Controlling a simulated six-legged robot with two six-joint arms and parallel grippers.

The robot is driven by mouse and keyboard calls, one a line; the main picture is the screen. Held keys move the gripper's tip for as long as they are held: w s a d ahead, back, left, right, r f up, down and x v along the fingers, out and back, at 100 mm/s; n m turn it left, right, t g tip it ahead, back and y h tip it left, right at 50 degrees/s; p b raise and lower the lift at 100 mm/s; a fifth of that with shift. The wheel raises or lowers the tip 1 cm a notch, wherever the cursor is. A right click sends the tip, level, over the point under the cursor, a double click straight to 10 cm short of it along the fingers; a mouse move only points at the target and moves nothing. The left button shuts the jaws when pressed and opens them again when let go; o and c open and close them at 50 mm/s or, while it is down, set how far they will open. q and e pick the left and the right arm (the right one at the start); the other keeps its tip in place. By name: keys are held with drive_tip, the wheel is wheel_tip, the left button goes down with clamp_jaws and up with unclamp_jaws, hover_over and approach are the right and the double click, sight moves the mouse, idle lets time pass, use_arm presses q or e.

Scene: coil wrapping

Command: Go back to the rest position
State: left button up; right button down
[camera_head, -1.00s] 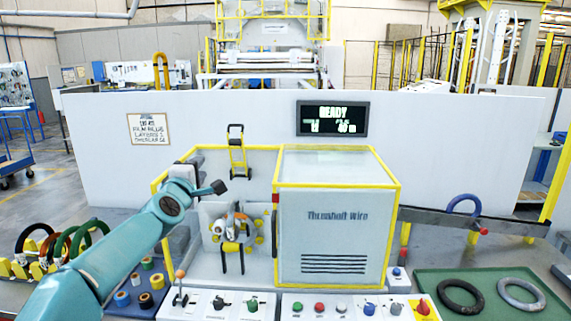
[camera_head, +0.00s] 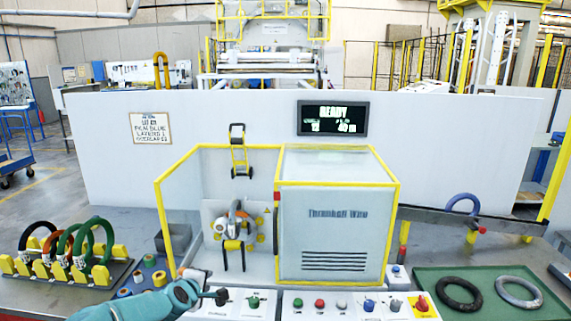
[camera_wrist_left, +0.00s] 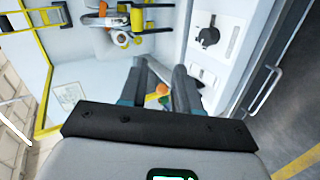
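My left arm comes in low from the left in the head view, with its gripper (camera_head: 218,297) over the front control panel, below the wrapping head (camera_head: 236,230). The left wrist view shows the two dark fingers (camera_wrist_left: 163,85) apart, with a gap between them. The orange ball of a lever shows in that gap; I cannot tell if it touches a finger. Nothing is clearly held. My right gripper is not in view.
The control panel (camera_head: 330,308) has several knobs and buttons. A yellow-edged cabinet (camera_head: 335,225) stands behind it. Colored coils stand in a rack (camera_head: 110,278) at left. Two rings lie on a green tray (camera_head: 480,313) at right; a blue coil (camera_head: 461,205) is behind. The display (camera_head: 333,118) reads READY.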

use_arm(q)
drive_tip(key=s+d+f+m+g+h, duration=0.1)
drive_tip(key=s+d+f+m+g, duration=0.15)
drive_tip(key=s+f, duration=0.8)
drive_tip(key=s+d+f+m+g, duration=0.2)
drive_tip(key=s+f+g, duration=0.2)
drive_tip(key=s+f, duration=0.65)
drive_tip(key=s+d+f+m+g, duration=0.1)
drive_tip(key=s+d+m, duration=0.1)
drive_tip(key=s, duration=0.6)
drive_tip(key=s+d+f+m+g+h, duration=0.1)
drive_tip(key=s+m, duration=0.3)
drive_tip(key=s, duration=0.4)
drive_tip(key=s+d+f+m+g+h, duration=0.1)
drive_tip(key=s+d+f+m+g, duration=0.1)
drive_tip(key=s, duration=0.5)
drive_tip(key=shift+s+d+m+g, duration=0.4)
drive_tip(key=shift+m+g, duration=0.05)
drive_tip(key=shift+g, duration=0.1)
drive_tip(key=shift+s, duration=0.15)
drive_tip(key=shift+f, duration=0.1)
